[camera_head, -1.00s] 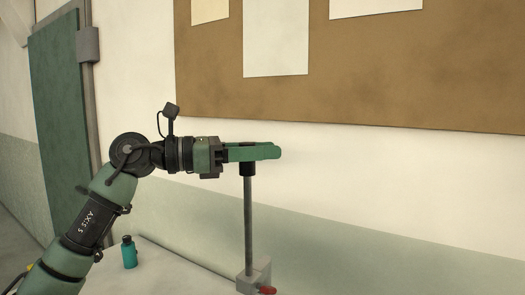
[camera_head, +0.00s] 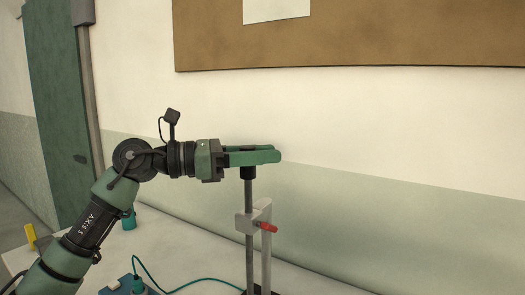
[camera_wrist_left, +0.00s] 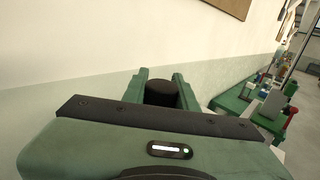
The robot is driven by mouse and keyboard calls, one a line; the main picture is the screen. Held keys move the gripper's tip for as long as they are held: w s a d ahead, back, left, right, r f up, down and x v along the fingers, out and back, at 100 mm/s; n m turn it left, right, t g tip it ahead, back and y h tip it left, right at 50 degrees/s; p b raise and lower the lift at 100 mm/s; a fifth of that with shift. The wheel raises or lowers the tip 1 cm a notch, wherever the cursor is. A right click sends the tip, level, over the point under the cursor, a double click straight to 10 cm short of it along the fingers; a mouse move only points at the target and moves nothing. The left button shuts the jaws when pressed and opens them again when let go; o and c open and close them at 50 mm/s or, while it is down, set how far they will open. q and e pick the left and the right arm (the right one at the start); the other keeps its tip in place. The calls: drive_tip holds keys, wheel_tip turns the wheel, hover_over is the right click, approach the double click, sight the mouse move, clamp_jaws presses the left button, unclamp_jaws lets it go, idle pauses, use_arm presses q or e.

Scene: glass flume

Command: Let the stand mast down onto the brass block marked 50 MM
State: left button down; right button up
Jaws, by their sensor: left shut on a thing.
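The stand mast (camera_head: 249,200) is an upright grey rod with a black cap on top. It runs down through a pale clamp block with a red lever (camera_head: 268,226), beside a pale upright post (camera_head: 266,260). My left gripper (camera_head: 262,155) is shut on the black cap, its fingers level. The cap also shows between the green fingers in the left wrist view (camera_wrist_left: 161,92). The mast's lower end and the stand's foot are at or below the lower edge of the head view. I do not see the brass block marked 50 MM. My right gripper is not in view.
A pale bench (camera_head: 185,250) runs along the wall. A teal bottle (camera_head: 129,220) stands behind my left arm. A blue item (camera_head: 125,287) with a teal cable lies at the front. Several objects crowd the bench at right in the left wrist view (camera_wrist_left: 265,105).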

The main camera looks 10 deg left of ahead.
use_arm(q)
drive_tip(key=shift+f, duration=0.1)
drive_tip(key=c, duration=1.1)
unclamp_jaws()
drive_tip(key=b+v, duration=0.2)
drive_tip(key=v, duration=0.5)
drive_tip(key=shift+a, duration=0.4)
drive_tip(key=shift+s, duration=0.15)
